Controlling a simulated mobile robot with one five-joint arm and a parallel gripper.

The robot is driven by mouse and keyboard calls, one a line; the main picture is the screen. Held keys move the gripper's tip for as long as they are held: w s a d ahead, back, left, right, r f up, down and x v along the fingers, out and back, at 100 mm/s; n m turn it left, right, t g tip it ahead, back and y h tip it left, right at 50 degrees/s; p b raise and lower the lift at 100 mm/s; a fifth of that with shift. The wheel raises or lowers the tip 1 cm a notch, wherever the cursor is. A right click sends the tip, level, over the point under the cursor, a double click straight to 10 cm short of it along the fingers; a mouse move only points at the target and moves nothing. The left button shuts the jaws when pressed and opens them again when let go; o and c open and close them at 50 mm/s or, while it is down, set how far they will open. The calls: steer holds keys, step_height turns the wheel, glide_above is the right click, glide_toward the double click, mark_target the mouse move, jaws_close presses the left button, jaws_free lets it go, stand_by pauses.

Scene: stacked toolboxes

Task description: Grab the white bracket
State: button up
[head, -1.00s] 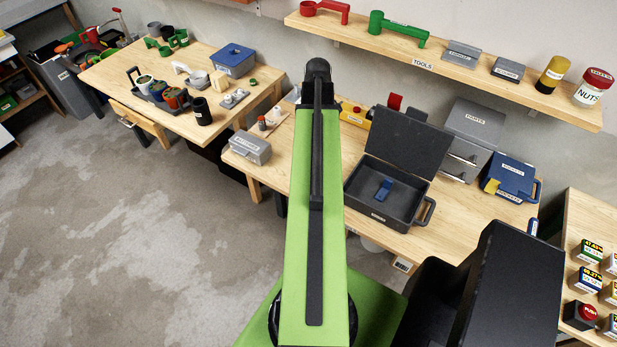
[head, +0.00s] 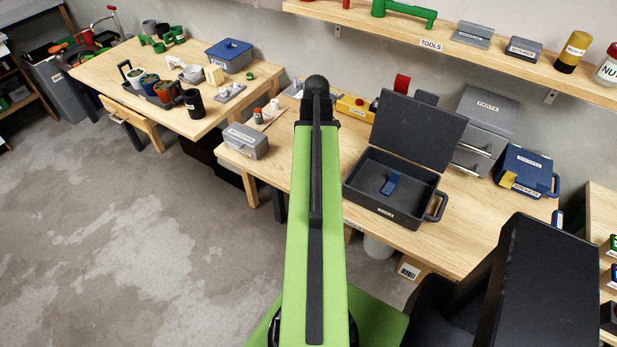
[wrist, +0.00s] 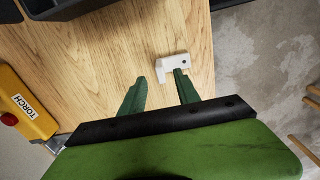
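The white bracket (wrist: 170,63) lies on the wooden table (wrist: 110,50), close to its right edge in the wrist view. It is a small angled piece with a dark hole at its right end. My gripper (wrist: 159,76) is open, with two green fingers. The bracket is just beyond the fingertips, toward the right finger, whose tip overlaps its lower edge in the picture. I cannot tell whether they touch. Nothing is held between the fingers. In the head view my arm covers the gripper, and I cannot make out this bracket there.
A yellow torch box (wrist: 27,104) lies left of my gripper. The open dark toolbox (head: 385,210) stands on the same table, right of my arm. A grey case (head: 246,141) sits at the table's left end. Bare floor (wrist: 270,60) lies beyond the table edge.

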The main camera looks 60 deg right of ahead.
steer(key=f+b, duration=0.5)
steer(key=shift+w+f, duration=0.15)
steer(key=shift+w, duration=0.1)
jaws_close()
